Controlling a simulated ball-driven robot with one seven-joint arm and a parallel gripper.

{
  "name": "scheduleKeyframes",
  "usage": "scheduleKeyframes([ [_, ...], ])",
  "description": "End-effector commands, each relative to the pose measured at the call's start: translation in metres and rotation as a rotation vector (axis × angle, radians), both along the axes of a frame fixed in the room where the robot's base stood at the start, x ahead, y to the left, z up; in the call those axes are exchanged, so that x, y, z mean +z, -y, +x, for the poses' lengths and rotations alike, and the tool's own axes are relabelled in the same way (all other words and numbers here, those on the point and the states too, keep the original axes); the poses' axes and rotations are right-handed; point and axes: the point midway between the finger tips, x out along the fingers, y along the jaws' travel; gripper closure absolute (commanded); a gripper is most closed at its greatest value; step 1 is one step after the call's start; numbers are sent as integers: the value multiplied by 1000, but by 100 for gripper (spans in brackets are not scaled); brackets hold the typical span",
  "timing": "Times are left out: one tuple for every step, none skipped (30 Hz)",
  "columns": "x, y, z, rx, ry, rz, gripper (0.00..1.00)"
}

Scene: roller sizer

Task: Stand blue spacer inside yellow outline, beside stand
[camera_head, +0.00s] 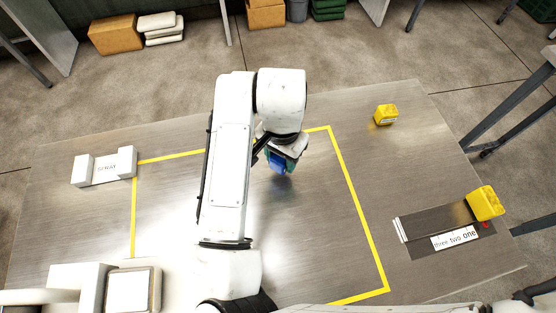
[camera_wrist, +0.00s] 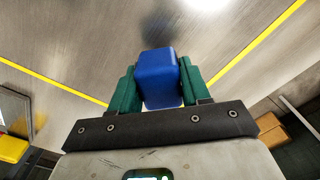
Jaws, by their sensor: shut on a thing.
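The blue spacer (camera_head: 277,161) is between the green fingers of my gripper (camera_head: 282,162), partly hidden by my arm in the head view. In the wrist view the blue spacer (camera_wrist: 160,75) is a rounded block, and my gripper (camera_wrist: 158,85) is shut on it from both sides. The yellow outline (camera_head: 353,200) is marked on the metal table, and the spacer shows within it near its far side. Yellow lines (camera_wrist: 255,47) also show in the wrist view. Whether the spacer touches the table is unclear. Which thing is the stand is unclear.
A white block with raised ends and a hard-to-read label (camera_head: 105,168) sits left of the outline. A yellow block (camera_head: 386,115) lies beyond its right side. A dark strip (camera_head: 432,222) with number labels and another yellow block (camera_head: 485,203) is at right. The outline's right half looks clear.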

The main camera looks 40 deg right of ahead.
Motion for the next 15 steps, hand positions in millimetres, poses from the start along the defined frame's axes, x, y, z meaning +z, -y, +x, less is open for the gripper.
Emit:
scheduleKeyframes([
  [-3,0,2,-1,-1,0,84],
  [-4,0,3,-1,0,-1,84],
  [-6,-1,5,0,0,-1,84],
  [-8,-1,6,0,-1,0,84],
  [-10,-2,8,1,-1,1,84],
  [-15,-2,10,2,-1,1,84],
  [-19,-2,10,2,-1,1,84],
  [-23,-2,9,1,-2,0,84],
  [-29,-2,9,1,-2,-1,84],
  [-32,-2,9,1,-3,-1,84],
  [-35,-2,9,1,-2,-1,84],
  [-39,-2,9,1,0,-1,84],
  [-40,-2,9,1,0,0,84],
  [-41,-2,9,1,0,0,84],
  [-42,-2,9,1,1,0,84],
])
